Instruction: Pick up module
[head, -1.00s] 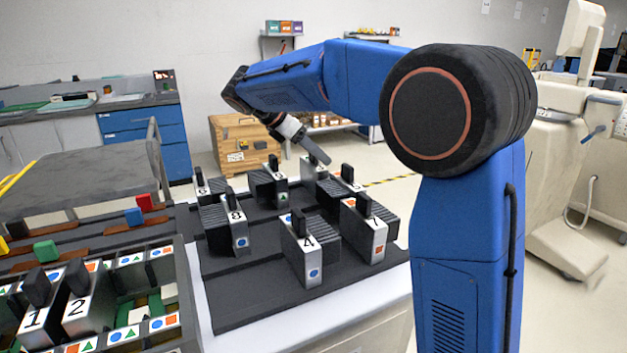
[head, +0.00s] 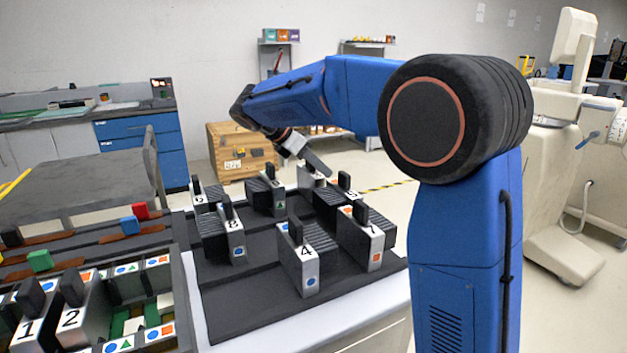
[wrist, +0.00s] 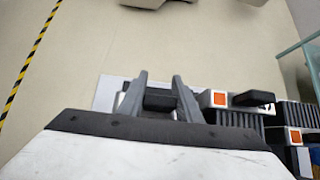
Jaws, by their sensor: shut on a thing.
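My gripper (wrist: 159,80) is at the far row of modules; it also shows in the head view (head: 318,164). In the wrist view its two fingers stand on either side of a dark handle (wrist: 160,102) and are shut on it. The handle belongs to a silver-faced module (head: 310,180), partly hidden behind the finger in the head view, its number not readable. The module appears upright among the others on the black board (head: 250,300). I cannot tell whether it is clear of the board.
Module 5 (head: 348,194) stands close to the right of the held module. Modules 4 (head: 308,270), 7 (head: 375,248) and 8 (head: 236,242) stand nearer. At left, a compartment crate (head: 186,290) holds modules 1 (head: 27,328) and 2 (head: 72,325).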

